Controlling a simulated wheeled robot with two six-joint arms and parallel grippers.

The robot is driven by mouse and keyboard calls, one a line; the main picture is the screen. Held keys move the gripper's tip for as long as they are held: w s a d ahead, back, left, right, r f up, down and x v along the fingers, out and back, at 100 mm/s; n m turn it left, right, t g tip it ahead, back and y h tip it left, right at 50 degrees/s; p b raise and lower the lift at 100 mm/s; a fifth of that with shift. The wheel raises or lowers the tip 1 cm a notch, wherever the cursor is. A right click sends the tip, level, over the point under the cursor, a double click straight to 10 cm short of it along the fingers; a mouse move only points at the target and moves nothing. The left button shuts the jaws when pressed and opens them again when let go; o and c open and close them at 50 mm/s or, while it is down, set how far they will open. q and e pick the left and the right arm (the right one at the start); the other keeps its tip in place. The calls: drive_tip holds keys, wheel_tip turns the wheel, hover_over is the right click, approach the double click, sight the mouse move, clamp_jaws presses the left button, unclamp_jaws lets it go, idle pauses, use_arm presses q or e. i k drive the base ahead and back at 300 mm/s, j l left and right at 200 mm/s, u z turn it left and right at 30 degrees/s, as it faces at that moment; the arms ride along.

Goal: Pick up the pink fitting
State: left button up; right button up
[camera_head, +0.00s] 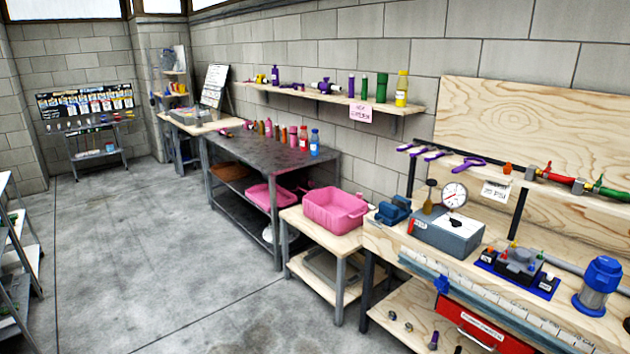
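I cannot single out the pink fitting with certainty. A small pink item (225,132) lies at the far left end of the dark metal table (262,158); it is too small to tell what it is. Small pink and red bottle-like pieces (283,135) stand in a row along the back of that table. Neither of my grippers is in view.
A pink tub (335,208) stands on a low wooden table (318,236). The workbench at the right holds a grey box with a gauge (446,232) and a blue motor-like device (598,284). A wall shelf (330,96) carries bottles. The concrete floor (150,240) is open.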

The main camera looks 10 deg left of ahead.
sight(228, 135)
drive_tip(key=i+j+u, duration=0.3)
drive_tip(key=i+u, duration=0.15)
drive_tip(key=i, duration=0.2)
drive_tip(key=i+u, duration=0.5)
drive_tip(key=i, duration=0.2)
drive_tip(key=i+l+u, duration=0.15)
drive_tip(key=i+u, duration=0.3)
drive_tip(key=i, duration=0.25)
drive_tip(key=i+z, duration=0.1)
drive_tip(key=i, duration=0.55)
drive_tip(key=i+z, duration=0.15)
drive_tip(key=i, duration=0.55)
drive_tip(key=i+j+z, duration=0.1)
drive_tip(key=i, duration=0.55)
drive_tip(key=i+z, duration=0.15)
drive_tip(key=i, duration=0.35)
drive_tip(key=i+j+z, duration=0.1)
drive_tip(key=i, duration=0.4)
drive_tip(key=i+j+z, duration=0.15)
drive_tip(key=i, duration=0.35)
drive_tip(key=i+j+z, duration=0.15)
drive_tip(key=z, duration=0.6)
